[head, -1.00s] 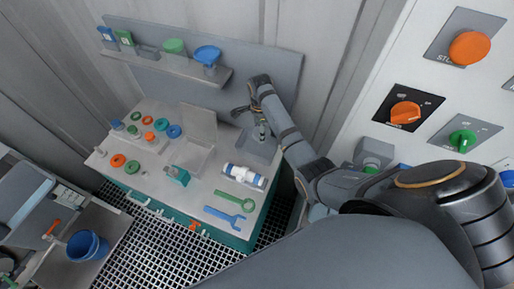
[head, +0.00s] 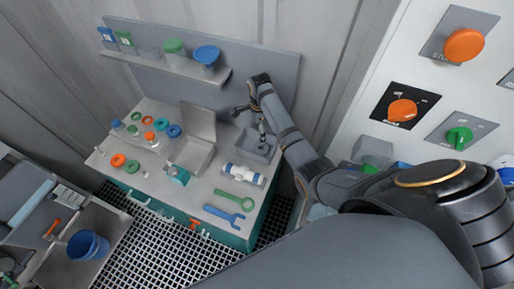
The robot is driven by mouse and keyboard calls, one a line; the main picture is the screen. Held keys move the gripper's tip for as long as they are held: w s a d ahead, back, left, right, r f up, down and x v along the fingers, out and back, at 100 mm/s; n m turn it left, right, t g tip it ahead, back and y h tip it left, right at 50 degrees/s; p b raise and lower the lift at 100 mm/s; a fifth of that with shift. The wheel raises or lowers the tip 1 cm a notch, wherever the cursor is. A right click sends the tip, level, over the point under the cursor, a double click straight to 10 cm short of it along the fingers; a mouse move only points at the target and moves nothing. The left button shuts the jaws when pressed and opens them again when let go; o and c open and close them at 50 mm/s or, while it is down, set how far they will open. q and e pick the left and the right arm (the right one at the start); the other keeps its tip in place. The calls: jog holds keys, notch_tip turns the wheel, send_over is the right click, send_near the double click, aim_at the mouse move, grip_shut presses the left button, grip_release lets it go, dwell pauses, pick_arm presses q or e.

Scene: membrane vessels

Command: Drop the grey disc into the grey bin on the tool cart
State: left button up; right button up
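The grey bin (head: 270,156) stands at the back right corner of the tool cart (head: 262,208). My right gripper (head: 251,122) is just above the bin, pointing down and left. Its two fingers look spread apart, with one toward the left and one hanging over the bin. I see nothing held between them. I cannot make out the grey disc; it may be inside the bin or hidden by the gripper. My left gripper is not in view.
An open-lidded grey box (head: 200,125), a white-blue cylinder (head: 242,174), a green wrench (head: 234,199) and a blue wrench (head: 224,215) lie on the cart. Several coloured rings sit at its left. A shelf (head: 170,62) with containers is behind. A blue bucket (head: 87,246) stands lower left.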

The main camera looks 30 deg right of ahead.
notch_tip(320, 180, up, 7)
jog(key=shift+f, duration=0.2)
dwell(0.6)
